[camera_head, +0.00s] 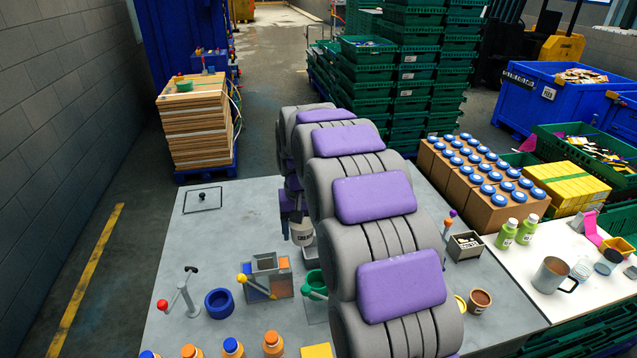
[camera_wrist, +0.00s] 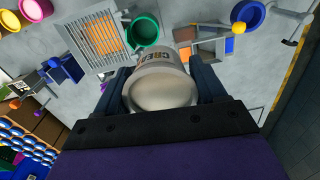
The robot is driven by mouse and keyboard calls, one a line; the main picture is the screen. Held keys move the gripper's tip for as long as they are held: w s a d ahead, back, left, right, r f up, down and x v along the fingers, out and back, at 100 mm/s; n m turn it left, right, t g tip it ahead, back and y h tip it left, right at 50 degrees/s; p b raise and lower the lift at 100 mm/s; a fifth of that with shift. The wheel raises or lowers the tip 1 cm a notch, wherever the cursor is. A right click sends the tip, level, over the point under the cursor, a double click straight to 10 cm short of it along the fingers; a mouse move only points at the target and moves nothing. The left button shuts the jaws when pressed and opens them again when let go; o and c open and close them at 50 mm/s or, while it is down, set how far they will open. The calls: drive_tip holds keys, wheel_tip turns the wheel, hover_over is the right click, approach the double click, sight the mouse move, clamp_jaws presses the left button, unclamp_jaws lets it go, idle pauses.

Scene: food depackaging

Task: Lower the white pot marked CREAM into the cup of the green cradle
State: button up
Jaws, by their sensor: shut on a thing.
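The white pot marked CREAM (camera_wrist: 160,88) is between the two dark fingers of my gripper (camera_wrist: 162,80), which is shut on it. In the head view the pot (camera_head: 302,233) hangs below my gripper (camera_head: 294,212), partly hidden by my arm. The cup looks empty. I cannot tell the pot's exact height.
A grey compartment box (camera_head: 266,276) with a yellow handle stands left of the cradle. A slatted grate (camera_wrist: 97,42) lies on the cradle's other side.

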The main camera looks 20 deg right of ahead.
drive_tip(key=d+r+m+p, duration=0.2)
drive_tip(key=d+r+p, duration=0.15)
drive_tip(key=r, duration=0.35)
wheel_tip(320, 180, down, 10)
drive_tip(key=b, duration=0.4)
drive_tip(key=shift+s, duration=0.2)
drive_tip(key=shift+d+f, duration=0.1)
drive_tip(key=shift+f, duration=0.05)
